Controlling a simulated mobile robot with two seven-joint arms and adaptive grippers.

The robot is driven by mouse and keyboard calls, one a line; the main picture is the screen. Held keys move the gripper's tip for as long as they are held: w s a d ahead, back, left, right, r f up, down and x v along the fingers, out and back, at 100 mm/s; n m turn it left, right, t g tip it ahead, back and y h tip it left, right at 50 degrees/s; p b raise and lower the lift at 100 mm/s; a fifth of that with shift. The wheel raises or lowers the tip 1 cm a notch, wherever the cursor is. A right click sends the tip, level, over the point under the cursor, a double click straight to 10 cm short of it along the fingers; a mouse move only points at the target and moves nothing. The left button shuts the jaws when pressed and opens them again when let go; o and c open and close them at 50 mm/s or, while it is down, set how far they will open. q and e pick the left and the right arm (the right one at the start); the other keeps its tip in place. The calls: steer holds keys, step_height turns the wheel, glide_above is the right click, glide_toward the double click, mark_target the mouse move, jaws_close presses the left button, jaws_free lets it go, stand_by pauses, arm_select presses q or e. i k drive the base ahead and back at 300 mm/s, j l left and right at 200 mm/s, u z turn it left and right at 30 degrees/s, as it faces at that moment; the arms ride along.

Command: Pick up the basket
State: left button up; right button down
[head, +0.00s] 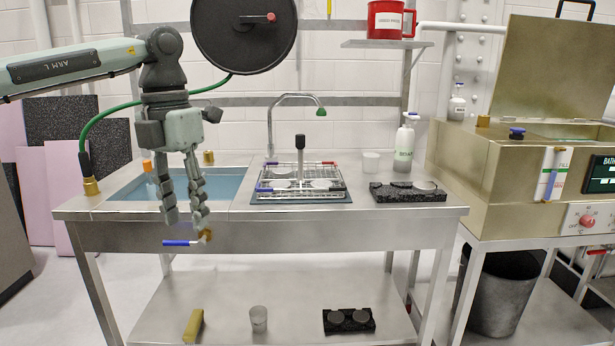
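The wire basket (335,189) sits on a dark mat on the steel bench, right of the sink. Round pale discs (280,184) lie in it, and a dark upright handle (300,150) stands up from its middle. My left gripper (186,218) points down in front of the sink, well to the left of the basket. Its two fingers are apart with nothing seen held between them. My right gripper does not show.
A blue-handled valve (180,242) sticks out at the bench front, just below my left fingertips. A faucet (300,97) arches behind the basket. A black block (400,195) with discs and a pump bottle (404,150) stand to the right.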

mark_target(300, 138)
steer(key=i+l, duration=0.35)
steer(key=i, duration=0.15)
steer(key=i+l, duration=0.35)
steer(key=i, duration=0.15)
steer(key=i+l, duration=0.35)
steer(key=i, duration=0.2)
